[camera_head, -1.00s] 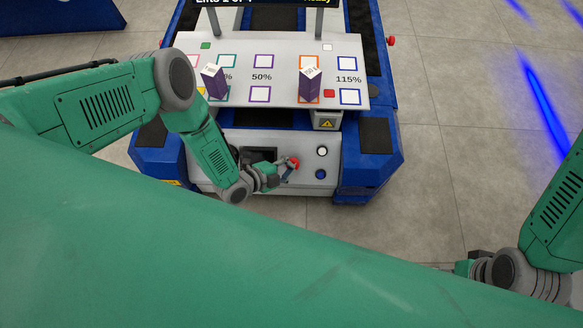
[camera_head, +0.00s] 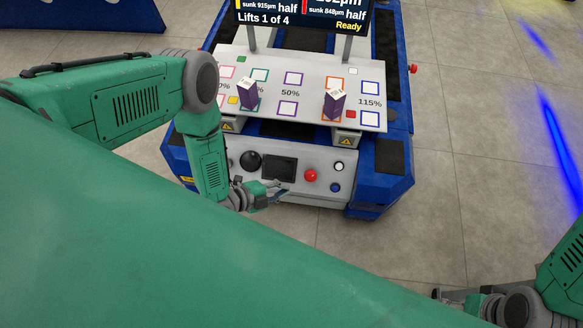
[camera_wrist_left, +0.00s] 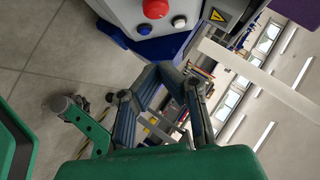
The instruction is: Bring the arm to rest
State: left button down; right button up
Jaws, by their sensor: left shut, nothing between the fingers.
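My left gripper (camera_head: 272,193) is shut and empty in front of the cart's grey control panel (camera_head: 298,190). It is left of and below the red button (camera_head: 311,175) and apart from it. In the left wrist view the fingers (camera_wrist_left: 160,88) show up close with nothing held, and the red button (camera_wrist_left: 156,8) is at the top. My left arm (camera_head: 212,160) hangs bent, its forearm pointing down. My right gripper (camera_head: 452,293) shows only partly at the bottom right, past my green body, and its fingers are unclear.
The blue cart (camera_head: 380,175) carries a white board (camera_head: 310,105) with coloured squares and two purple boxes, one left (camera_head: 249,98) and one right (camera_head: 334,105). A screen (camera_head: 300,14) reads "Lifts 1 of 4" and "Ready". Open floor (camera_head: 465,170) lies right of the cart.

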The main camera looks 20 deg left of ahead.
pick_arm(q)
jog(key=shift+s, duration=0.1)
jog(key=shift+r, duration=0.1)
dwell(0.4)
jog(key=s+a+r+n+g+y+p, duration=0.4)
jog(key=s+r+n, duration=0.3)
jog(key=r, duration=0.5)
jog(key=s+a+r+n+g+y+p, duration=0.3)
jog(key=s+r+n, duration=0.5)
jog(key=r+n, duration=0.3)
jog(key=a+r+g+p, duration=0.1)
jog(key=a+r+g, duration=0.1)
jog(key=a, duration=0.1)
jog(key=shift+s+y, duration=0.3)
jog(key=shift+y, duration=0.1)
